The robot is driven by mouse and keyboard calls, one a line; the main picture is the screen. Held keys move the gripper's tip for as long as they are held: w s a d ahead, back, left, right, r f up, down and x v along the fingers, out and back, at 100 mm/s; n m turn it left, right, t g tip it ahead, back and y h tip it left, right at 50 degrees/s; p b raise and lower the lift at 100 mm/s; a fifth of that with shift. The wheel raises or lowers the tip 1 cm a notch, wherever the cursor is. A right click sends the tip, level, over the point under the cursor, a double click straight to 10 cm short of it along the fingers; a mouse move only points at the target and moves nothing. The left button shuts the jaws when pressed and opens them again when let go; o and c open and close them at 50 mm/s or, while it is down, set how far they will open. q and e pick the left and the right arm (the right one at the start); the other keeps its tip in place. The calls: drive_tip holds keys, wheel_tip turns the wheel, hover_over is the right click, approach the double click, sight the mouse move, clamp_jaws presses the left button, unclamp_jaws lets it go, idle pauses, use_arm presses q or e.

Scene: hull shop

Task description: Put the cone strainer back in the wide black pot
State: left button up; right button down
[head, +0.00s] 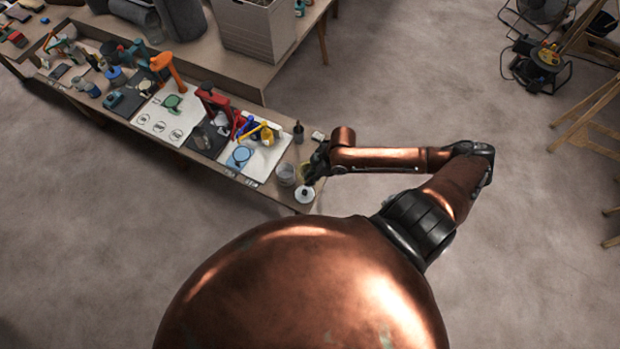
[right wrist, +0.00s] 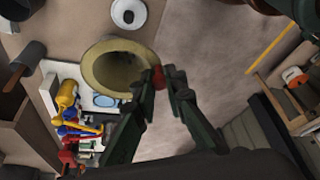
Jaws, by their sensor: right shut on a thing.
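In the right wrist view, the cone strainer (right wrist: 97,72) is a wide cream-yellow funnel shape with a small red part (right wrist: 158,78) at its edge. My right gripper (right wrist: 164,88) is shut on it at that red part. In the head view, my right gripper (head: 312,172) is over the right end of the bench, and a yellowish edge of the strainer (head: 304,169) shows beside it. My left gripper is not in view.
A clear cup (head: 286,175) and a white round piece (head: 305,194) stand near the bench corner. Yellow, blue and red tools (head: 250,131) crowd the bench (head: 268,189) to the left. A large box (head: 262,32) stands behind.

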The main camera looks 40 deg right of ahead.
drive_tip(key=shift+r+p, duration=1.45)
drive_tip(key=shift+r, duration=0.05)
